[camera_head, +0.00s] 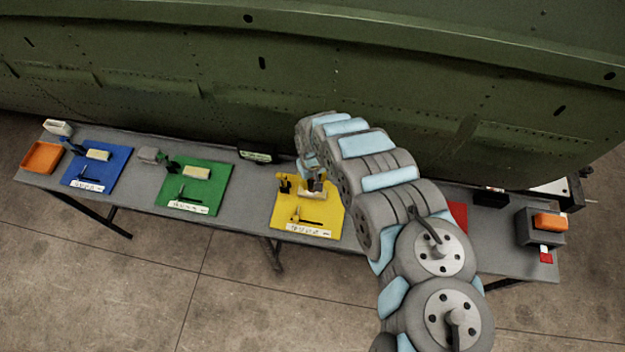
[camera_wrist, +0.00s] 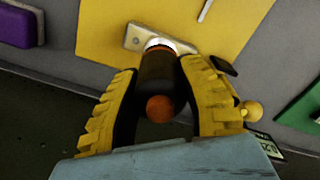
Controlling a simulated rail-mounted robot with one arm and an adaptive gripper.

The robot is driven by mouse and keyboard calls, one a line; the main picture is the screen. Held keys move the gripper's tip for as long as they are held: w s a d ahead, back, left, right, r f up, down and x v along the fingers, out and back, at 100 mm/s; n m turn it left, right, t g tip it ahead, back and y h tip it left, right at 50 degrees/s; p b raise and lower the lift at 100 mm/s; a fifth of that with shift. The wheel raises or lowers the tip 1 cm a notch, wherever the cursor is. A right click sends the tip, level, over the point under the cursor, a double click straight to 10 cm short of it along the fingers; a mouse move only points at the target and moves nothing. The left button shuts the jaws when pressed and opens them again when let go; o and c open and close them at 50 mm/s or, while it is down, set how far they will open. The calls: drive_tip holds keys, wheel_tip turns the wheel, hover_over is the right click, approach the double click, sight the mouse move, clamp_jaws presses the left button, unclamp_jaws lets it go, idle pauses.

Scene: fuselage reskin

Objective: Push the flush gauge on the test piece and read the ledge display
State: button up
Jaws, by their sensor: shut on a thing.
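My gripper (camera_head: 313,176) is over the yellow mat (camera_head: 285,212) on the bench. In the wrist view its yellow ridged fingers (camera_wrist: 162,75) are shut on the flush gauge (camera_wrist: 158,88), a dark cylinder with an orange end and a pale ring at its far end. That far end meets or overlaps the cream test piece (camera_wrist: 134,38); contact cannot be told for sure. The test piece also shows in the head view (camera_head: 312,194), partly hidden by my gripper. The ledge display (camera_head: 257,156) is a small dark box at the bench's back edge; its reading is not legible there.
The green mat (camera_head: 215,197) and blue mat (camera_head: 112,176) lie left, each with a cream block. A red mat (camera_head: 458,214) is partly behind my arm. An orange tray (camera_head: 43,157) is far left. The green fuselage (camera_head: 300,70) rises close behind the bench.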

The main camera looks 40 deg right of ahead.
drive_tip(key=shift+f, duration=0.5)
idle(1.4)
drive_tip(key=shift+r, duration=0.1)
drive_tip(key=shift+r+p, duration=2.85)
drive_tip(key=shift+r, duration=0.65)
